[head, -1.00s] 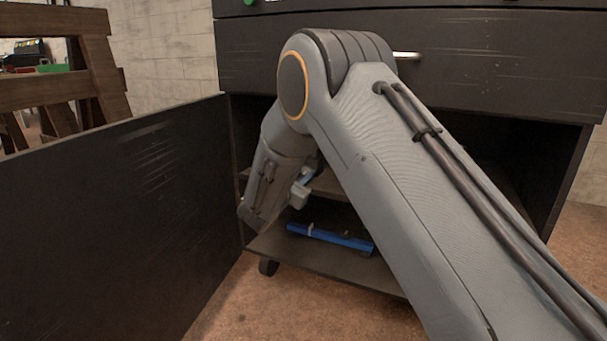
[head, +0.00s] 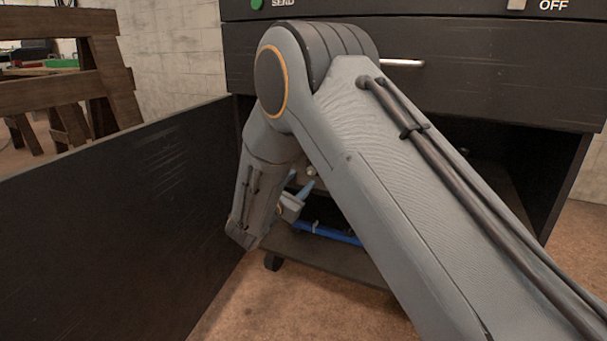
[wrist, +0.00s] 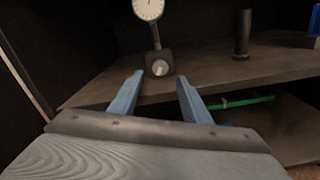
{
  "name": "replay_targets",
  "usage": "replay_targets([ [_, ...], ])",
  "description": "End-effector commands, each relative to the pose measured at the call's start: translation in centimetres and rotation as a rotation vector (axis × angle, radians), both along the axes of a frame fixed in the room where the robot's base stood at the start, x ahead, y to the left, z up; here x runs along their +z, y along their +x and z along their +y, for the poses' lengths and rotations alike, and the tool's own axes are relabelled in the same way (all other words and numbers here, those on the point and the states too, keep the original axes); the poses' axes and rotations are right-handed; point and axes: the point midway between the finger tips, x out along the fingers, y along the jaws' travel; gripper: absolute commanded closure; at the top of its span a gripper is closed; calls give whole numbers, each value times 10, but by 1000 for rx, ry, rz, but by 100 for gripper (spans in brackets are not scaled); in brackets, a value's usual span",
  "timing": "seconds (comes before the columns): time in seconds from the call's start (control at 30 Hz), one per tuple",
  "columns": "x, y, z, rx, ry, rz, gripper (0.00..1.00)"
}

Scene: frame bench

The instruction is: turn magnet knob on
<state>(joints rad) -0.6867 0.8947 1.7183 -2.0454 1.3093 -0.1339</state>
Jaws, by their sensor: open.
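In the wrist view a dial gauge (wrist: 149,9) with a white face stands on a thin post above a dark block-shaped magnet base (wrist: 152,57). A pale round magnet knob (wrist: 160,68) is on the front of the base. The base stands on a cabinet shelf. My gripper (wrist: 160,79) is open, with blue fingers left and right of the base in the picture and nothing between them. The fingers appear short of the knob; the exact gap is unclear. In the head view my gripper (head: 305,188) is mostly hidden by my arm, and the gauge is hidden.
The shelf (wrist: 265,66) also holds a dark cylinder (wrist: 243,34) at right. A green item (wrist: 248,102) lies below it. The open cabinet door (head: 110,220) stands left of my arm. A drawer (head: 480,70) with a metal handle is above the opening.

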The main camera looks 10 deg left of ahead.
Motion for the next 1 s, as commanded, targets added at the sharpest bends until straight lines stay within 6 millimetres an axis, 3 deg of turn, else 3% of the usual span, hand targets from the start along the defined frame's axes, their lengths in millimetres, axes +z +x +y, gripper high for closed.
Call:
replay_targets([
  [0.43,0,-7,3,0,-11,4,57],
  [0.83,2,-13,5,-2,-350,126,57],
  [1.0,-3,-1,0,-4,-370,134,57],
])
